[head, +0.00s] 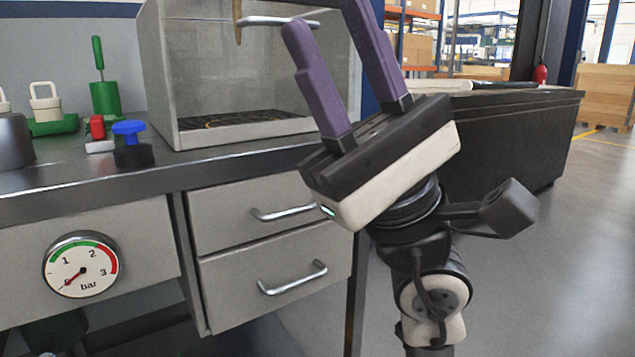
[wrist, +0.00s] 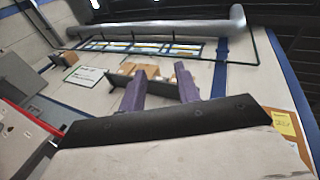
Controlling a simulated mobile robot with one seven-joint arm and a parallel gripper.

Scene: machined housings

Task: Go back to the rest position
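My gripper (head: 326,16) is raised in front of the workbench in the head view, with its two purple fingers pointing up and slightly left. The fingers stand apart with nothing between them, so it is open and empty. In the wrist view the fingers (wrist: 160,72) also stand apart, against a far wall with a large pipe and boxes on a shelf. The gripper overlaps the right side of the grey cabinet (head: 215,75) in the head view and hides part of it. I cannot tell the gap between them.
The workbench (head: 150,185) carries a blue-topped knob (head: 130,140), a red-and-white part (head: 98,135) and green parts on the left. Drawers with bar handles (head: 290,278) and a pressure gauge (head: 80,265) face me. A dark bench (head: 520,135) stands behind right; floor (head: 570,250) is clear at right.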

